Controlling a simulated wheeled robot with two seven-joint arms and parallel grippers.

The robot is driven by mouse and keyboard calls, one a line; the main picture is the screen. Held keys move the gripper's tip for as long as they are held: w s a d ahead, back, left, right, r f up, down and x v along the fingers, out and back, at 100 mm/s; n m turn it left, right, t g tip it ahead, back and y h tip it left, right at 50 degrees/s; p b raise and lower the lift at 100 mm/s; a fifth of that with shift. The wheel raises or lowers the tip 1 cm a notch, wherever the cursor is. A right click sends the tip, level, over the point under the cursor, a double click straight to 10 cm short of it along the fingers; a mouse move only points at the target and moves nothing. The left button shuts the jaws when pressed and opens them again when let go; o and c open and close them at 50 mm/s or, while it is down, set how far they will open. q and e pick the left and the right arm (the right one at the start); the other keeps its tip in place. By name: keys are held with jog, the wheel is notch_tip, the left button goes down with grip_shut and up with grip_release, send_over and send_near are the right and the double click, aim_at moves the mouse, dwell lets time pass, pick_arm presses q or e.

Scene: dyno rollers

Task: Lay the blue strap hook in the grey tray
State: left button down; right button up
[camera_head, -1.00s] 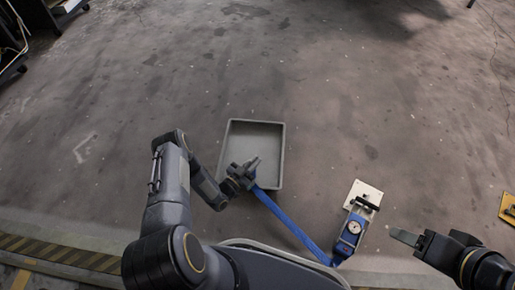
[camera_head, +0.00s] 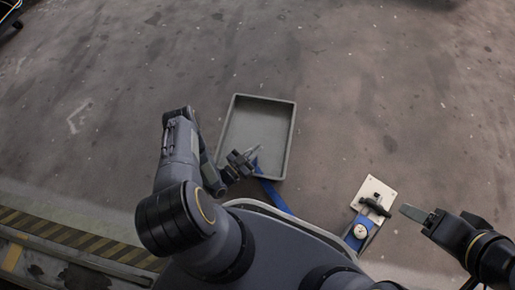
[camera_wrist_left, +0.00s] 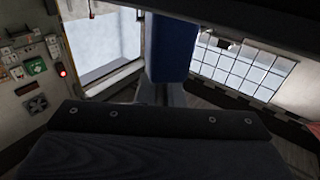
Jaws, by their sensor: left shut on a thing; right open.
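The grey tray (camera_head: 291,140) lies on the floor at mid picture in the head view, empty as far as I can see. The hook itself is too small to make out there. The strap runs down to the right, behind my body. In the left wrist view a blue band (camera_wrist_left: 172,45) stands up between the fingers. My right gripper (camera_head: 415,213) is open and empty, at the right, apart from the strap.
A pale plate (camera_head: 373,187) with a dark handle and a blue strap device (camera_head: 361,231) lies right of the tray. A yellow and black striped edge (camera_head: 75,240) runs along the lower left. The floor beyond the tray is clear.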

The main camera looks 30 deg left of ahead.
pick_arm(q)
jog(key=shift+s+a, duration=0.15)
jog(key=shift+a, duration=0.05)
jog(key=c, duration=1.6)
grip_release()
jog(key=shift+f, duration=0.1)
jog(key=shift+o, duration=0.2)
pick_arm(e)
jog(key=shift+s+a+r, duration=0.1)
jog(key=shift+s+a, duration=0.1)
jog(key=shift+a, duration=0.05)
